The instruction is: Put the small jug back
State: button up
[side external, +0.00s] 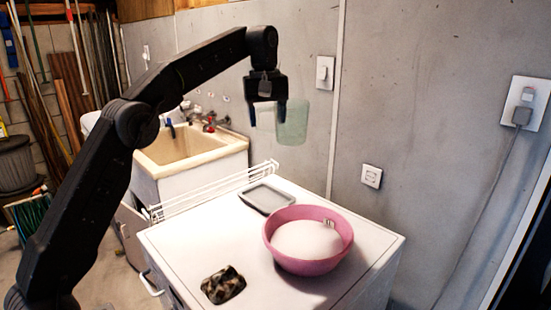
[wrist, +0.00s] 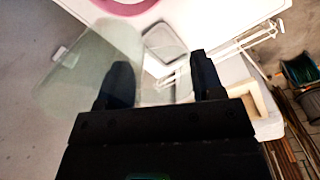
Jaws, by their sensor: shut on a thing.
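The small jug (side external: 293,123) is translucent pale green. It hangs in the air at my gripper (side external: 266,118), high above the white worktop and in front of the grey wall. My gripper points down and is shut on the jug, whose body sticks out to the right of the fingers. In the wrist view the jug (wrist: 85,70) spreads out left of my gripper (wrist: 162,80), partly behind the left finger. The exact part of the jug between the fingers is unclear.
A grey shallow tray (side external: 267,198) lies empty at the worktop's back. A pink basin (side external: 308,267) of white powder stands right of the middle. A dark mottled item (side external: 223,285) lies in front. A white wire rack (side external: 212,190) edges the worktop beside the sink (side external: 190,150).

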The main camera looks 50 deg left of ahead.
jog(key=shift+f, duration=0.1)
jog(key=shift+s+a+f+m, duration=0.1)
jog(key=shift+s+f+m, duration=0.3)
jog(key=shift+f+m, duration=0.1)
jog(key=s+d+f+m, duration=0.3)
jog(key=s+f+m, duration=0.8)
jog(key=s+f, duration=0.95)
jog(key=shift+w+d+f, duration=0.25)
jog(key=shift+d+f, duration=1.4)
jog(key=shift+d, duration=0.2)
jog(key=shift+w+d+f, duration=0.3)
jog(key=shift+d+f, duration=1.35)
jog(key=shift+d, duration=0.15)
jog(key=shift+w+d+f, duration=0.25)
jog(key=shift+d+f, duration=1.4)
jog(key=shift+d, duration=0.2)
jog(key=shift+f, duration=0.1)
jog(key=o, duration=1.2)
